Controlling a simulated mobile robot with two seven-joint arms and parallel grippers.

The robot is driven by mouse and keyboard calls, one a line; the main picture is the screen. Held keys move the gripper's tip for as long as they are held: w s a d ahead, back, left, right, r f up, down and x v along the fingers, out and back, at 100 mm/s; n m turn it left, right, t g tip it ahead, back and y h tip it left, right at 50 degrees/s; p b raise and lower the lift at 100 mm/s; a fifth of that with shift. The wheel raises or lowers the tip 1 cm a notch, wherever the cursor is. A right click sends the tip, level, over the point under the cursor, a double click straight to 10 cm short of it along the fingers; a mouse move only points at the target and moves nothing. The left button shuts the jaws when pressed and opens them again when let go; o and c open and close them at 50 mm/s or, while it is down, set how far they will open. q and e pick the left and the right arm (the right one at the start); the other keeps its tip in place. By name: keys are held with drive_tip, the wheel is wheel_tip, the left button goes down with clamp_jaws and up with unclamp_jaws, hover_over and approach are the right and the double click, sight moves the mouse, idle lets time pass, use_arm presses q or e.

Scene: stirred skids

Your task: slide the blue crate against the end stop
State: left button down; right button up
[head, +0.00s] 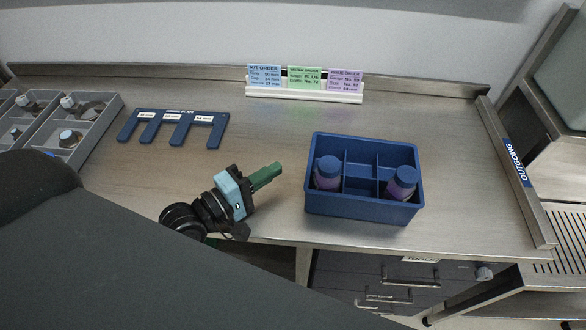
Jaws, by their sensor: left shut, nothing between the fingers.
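The blue crate (360,208) stands on the metal bench, right of centre, near the front edge. It has several compartments and holds two bottles with blue caps and purple contents, one bottle (327,173) at the left and one bottle (401,184) at the front right. The end stop (516,170) is a raised metal rail at the bench's right end, labelled OUTGOING. Bare bench lies between it and the crate. My left gripper (279,168) has green fingers, is shut and empty, and is just left of the crate, apart from it. My right gripper is not in view.
A grey divided tray (100,125) with several bottles stands at the far left. A dark blue slotted plate (175,118) lies near it. A white holder (305,94) with three order cards stands at the back. Drawers (390,272) are below the front edge.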

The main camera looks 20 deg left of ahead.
use_arm(q)
drive_tip(key=w+d, duration=0.2)
drive_tip(key=d, duration=0.1)
drive_tip(key=shift+r+p, duration=0.2)
drive_tip(key=shift+p, duration=0.2)
drive_tip(key=shift+w+d+f, duration=0.15)
drive_tip(key=shift+d+f, duration=0.05)
drive_tip(key=shift+d, duration=0.6)
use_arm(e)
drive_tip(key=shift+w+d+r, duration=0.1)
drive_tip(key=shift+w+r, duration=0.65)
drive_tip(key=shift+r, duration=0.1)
use_arm(q)
drive_tip(key=shift+w, duration=0.1)
